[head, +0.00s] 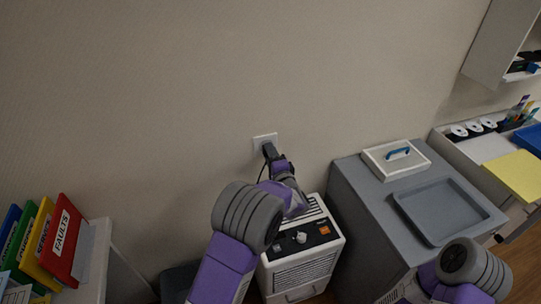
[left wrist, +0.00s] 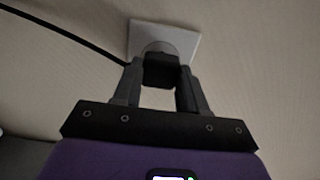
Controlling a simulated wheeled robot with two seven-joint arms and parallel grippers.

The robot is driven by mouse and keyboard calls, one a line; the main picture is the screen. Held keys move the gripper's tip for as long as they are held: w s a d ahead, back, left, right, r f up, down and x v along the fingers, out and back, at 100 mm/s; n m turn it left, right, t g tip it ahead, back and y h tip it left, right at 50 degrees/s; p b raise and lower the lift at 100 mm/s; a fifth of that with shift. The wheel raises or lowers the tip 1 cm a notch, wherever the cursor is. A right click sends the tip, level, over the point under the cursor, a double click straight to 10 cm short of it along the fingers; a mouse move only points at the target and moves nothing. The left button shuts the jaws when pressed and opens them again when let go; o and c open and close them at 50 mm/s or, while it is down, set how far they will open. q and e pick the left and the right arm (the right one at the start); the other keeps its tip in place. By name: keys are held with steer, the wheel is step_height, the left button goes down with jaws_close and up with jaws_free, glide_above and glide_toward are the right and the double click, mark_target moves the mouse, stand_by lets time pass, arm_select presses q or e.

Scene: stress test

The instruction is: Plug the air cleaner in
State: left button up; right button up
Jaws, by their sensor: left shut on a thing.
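The air cleaner (head: 302,262) is a white box with a dark top panel, standing on the floor by the wall. The white wall socket (head: 262,141) is above it; it also shows in the left wrist view (left wrist: 190,42). My left gripper (head: 269,153) is at the socket, shut on the black plug (left wrist: 159,72). The plug is up against the socket's round recess; I cannot tell how deep it sits. A black cord (left wrist: 65,33) runs off to the left in the wrist view. My right gripper is out of the picture; only part of that arm shows at lower right.
A grey cabinet (head: 352,205) right of the air cleaner bears a grey tray (head: 447,238) and a white box with a blue handle (head: 398,154). Coloured binders (head: 62,240) stand on a shelf at left. The wall around the socket is clear.

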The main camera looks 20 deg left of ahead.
arm_select(q)
steer(key=shift+b, duration=0.45)
stand_by(0.7)
steer(key=shift+b, duration=0.5)
steer(key=shift+w+a, duration=0.3)
steer(key=shift+w, duration=0.1)
stand_by(0.4)
steer(key=o, duration=1.1)
